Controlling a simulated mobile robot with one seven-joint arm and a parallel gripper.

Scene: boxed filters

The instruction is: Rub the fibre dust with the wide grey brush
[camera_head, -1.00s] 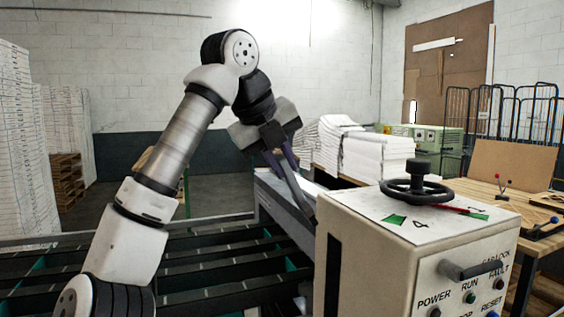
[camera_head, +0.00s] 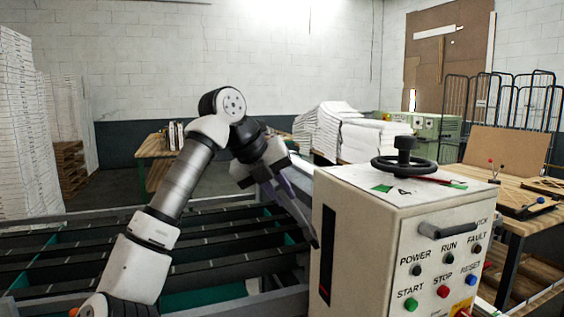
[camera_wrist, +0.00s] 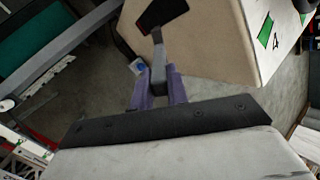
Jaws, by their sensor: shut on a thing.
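My gripper (camera_wrist: 159,84) has purple fingers and is shut on a slim grey handle (camera_wrist: 158,58) in the wrist view. In the head view my gripper (camera_head: 291,199) points down and right, close to the left side of the cream control cabinet (camera_head: 365,235). The brush is hard to make out there, and its tip is partly hidden near the cabinet. I cannot make out any fibre dust in either view.
The cabinet carries a black handwheel (camera_head: 404,166) and several front buttons. Dark slatted rails (camera_head: 130,245) lie below my arm. White stacks (camera_head: 372,140) stand behind, with a wooden workbench (camera_head: 520,215) at right. Bare floor (camera_wrist: 285,85) shows beside the cabinet in the wrist view.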

